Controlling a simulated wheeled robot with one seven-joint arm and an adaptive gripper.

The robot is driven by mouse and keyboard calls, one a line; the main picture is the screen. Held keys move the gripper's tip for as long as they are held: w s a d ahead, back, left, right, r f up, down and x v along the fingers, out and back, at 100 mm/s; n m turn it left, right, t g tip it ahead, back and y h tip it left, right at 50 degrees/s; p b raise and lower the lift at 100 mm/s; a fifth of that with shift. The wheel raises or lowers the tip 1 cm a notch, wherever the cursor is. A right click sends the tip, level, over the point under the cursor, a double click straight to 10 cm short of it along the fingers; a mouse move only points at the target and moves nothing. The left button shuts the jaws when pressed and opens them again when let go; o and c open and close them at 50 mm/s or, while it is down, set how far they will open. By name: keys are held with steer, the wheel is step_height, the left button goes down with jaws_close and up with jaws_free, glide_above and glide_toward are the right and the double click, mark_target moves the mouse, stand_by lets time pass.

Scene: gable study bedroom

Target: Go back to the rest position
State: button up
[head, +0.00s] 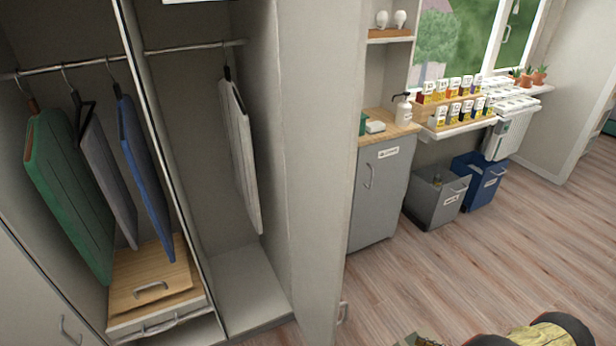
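My gripper is not in the head view, and I cannot see how my arm stands. An open wardrobe (262,120) fills the left half. On its left rail hang a green garment (68,195), a grey one (108,180) and a blue one (146,180). A light grey garment (240,155) hangs alone in the right section. A wooden board with a handle (150,276) lies at the bottom left of the wardrobe.
A grey cabinet (378,200) stands right of the wardrobe. A grey bin (437,200) and a blue bin (480,180) stand under the window shelf (460,128). A black and yellow rounded thing (545,335) is cut off at the bottom. The wooden floor (500,255) between is clear.

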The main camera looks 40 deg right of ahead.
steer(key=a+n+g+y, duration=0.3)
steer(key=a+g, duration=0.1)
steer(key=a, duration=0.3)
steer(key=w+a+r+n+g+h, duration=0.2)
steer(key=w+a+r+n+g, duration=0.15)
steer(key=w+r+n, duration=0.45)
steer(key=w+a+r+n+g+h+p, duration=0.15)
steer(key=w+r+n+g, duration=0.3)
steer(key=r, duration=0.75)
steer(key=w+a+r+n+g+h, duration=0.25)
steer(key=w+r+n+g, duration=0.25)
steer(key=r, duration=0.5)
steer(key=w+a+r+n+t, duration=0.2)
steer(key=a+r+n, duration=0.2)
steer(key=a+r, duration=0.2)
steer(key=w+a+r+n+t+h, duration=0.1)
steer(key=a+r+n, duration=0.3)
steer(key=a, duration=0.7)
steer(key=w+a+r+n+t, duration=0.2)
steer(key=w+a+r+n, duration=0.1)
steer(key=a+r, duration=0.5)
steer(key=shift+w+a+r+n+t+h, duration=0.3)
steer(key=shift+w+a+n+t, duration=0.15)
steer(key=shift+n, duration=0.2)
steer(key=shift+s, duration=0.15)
